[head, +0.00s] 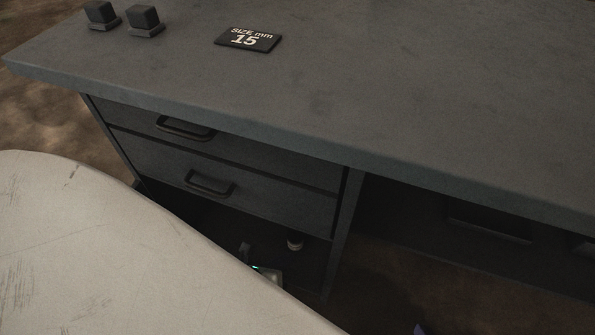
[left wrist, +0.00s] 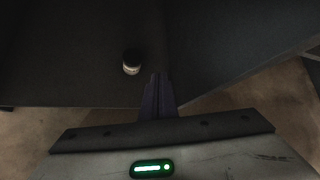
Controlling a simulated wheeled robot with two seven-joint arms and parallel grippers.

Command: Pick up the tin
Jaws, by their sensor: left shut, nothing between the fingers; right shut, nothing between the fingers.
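The tin (head: 295,243) is a small round can with a pale band, standing in the dark open space under the drawers. It also shows in the left wrist view (left wrist: 131,67), upright on a dark surface. My left gripper (left wrist: 158,78) is shut and empty, its fingertips a little to the right of the tin and apart from it. In the head view my left gripper's grey housing with a green light (head: 266,271) is left of and below the tin, partly hidden. A bluish tip of my right gripper (head: 419,329) just shows at the bottom edge.
The grey bench top (head: 390,90) overhangs two drawers with handles, the lower drawer (head: 250,190) above the tin's space. A bench leg (head: 343,235) stands right of the tin. On top are a "SIZE mm 15" plate (head: 248,39) and two dark blocks (head: 145,20).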

